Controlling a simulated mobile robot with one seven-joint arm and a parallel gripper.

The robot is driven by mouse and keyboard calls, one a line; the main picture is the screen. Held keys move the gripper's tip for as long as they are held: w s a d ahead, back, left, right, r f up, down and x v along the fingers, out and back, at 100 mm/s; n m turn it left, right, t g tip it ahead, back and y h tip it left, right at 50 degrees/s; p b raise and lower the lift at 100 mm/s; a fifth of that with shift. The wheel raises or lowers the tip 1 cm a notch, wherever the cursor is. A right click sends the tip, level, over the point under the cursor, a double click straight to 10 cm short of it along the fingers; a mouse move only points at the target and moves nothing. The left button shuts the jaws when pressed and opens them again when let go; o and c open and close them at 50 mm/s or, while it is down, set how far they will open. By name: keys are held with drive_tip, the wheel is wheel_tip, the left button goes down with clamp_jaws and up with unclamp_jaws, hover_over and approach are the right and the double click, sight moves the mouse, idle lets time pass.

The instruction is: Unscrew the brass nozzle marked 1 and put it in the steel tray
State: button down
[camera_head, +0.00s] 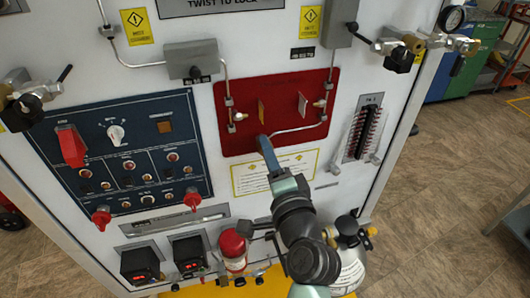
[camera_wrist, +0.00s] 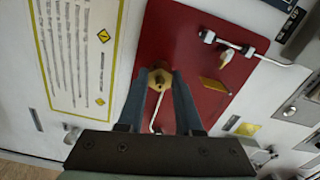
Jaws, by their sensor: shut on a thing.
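In the wrist view, a brass hex nozzle (camera_wrist: 160,77) sits at the red panel (camera_wrist: 196,40), between the tips of my gripper (camera_wrist: 160,84). The two dark fingers close on it from both sides. No number can be read on it. In the head view, my gripper (camera_head: 263,140) reaches the lower middle of the red panel (camera_head: 290,85), and its fingers hide the nozzle. I cannot make out a steel tray for sure in either view.
Thin metal pipes (camera_head: 300,128) and fittings (camera_head: 239,116) are close to my gripper on the red panel. A blue switch panel (camera_head: 120,150) is at left, a row of red indicators (camera_head: 364,132) at right. A red cylinder (camera_head: 233,250) stands below. Open floor (camera_head: 450,180) lies at right.

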drive_tip(key=shift+f, duration=0.1)
drive_tip(key=shift+f+n+b, duration=0.15)
drive_tip(key=shift+n+b, duration=0.95)
drive_tip(key=shift+b, duration=0.05)
drive_tip(key=shift+r+n, duration=0.25)
drive_tip(key=shift+n, duration=0.45)
drive_tip(key=shift+b, duration=0.45)
drive_tip(key=shift+f+n+b, duration=0.25)
drive_tip(key=shift+n+b, duration=0.65)
drive_tip(key=shift+b, duration=0.05)
drive_tip(key=shift+r+n+b, duration=0.25)
drive_tip(key=shift+n+b, duration=0.1)
drive_tip(key=shift+n, duration=0.45)
